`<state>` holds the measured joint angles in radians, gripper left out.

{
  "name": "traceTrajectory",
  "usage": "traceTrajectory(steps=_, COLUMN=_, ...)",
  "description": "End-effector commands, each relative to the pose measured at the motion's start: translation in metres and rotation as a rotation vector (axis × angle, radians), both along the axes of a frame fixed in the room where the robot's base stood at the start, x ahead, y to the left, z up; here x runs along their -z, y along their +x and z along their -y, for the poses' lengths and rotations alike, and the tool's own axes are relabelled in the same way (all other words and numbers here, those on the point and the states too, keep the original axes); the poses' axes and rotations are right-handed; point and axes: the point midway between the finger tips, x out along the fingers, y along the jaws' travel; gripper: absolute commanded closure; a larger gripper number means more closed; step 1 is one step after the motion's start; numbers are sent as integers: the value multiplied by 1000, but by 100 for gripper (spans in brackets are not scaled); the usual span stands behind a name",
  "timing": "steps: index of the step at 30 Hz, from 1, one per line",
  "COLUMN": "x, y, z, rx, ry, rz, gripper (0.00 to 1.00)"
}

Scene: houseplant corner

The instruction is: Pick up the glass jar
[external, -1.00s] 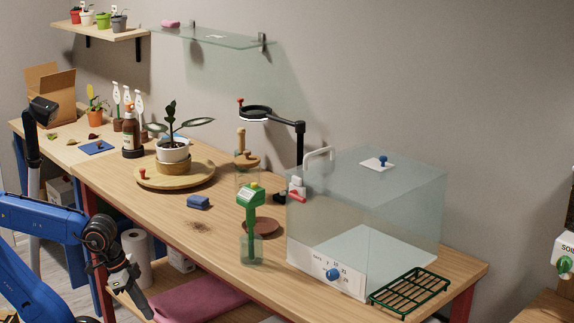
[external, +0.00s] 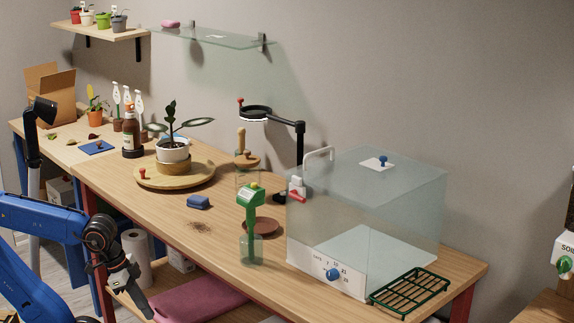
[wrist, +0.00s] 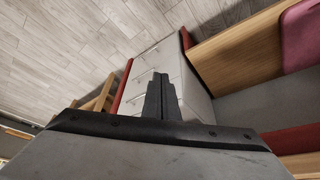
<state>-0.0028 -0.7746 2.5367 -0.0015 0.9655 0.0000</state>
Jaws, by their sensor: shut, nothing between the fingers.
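A clear glass jar (external: 247,181) with a round wooden lid and an upright wooden knob stands on the bench near its back, left of the glass case. The green tool in front partly covers it. A clear container (external: 251,250) with a green tool (external: 251,205) upright at it stands nearer the front edge. My gripper (external: 147,311) points down in front of the bench, below its top and well left of both. In the wrist view, my gripper (wrist: 161,80) has its fingers together and empty, and no jar shows.
The glass case (external: 365,220) fills the bench's right side, with a green rack (external: 409,290) beside it. A magnifier lamp (external: 300,145) stands behind. A blue block (external: 199,202) and a potted plant on a round board (external: 200,183) are to the left.

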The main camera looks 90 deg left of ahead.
Motion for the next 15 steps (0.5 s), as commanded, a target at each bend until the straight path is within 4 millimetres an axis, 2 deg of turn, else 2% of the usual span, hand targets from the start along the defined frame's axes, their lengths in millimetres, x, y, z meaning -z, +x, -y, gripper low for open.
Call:
traceTrajectory(steps=8, x=0, y=0, z=0, rx=0, ry=0, rz=0, gripper=100)
traceTrajectory(steps=11, x=0, y=0, z=0, rx=0, ry=0, rz=0, gripper=78)
traceTrajectory(steps=15, x=0, y=0, z=0, rx=0, ry=0, rz=0, gripper=45)
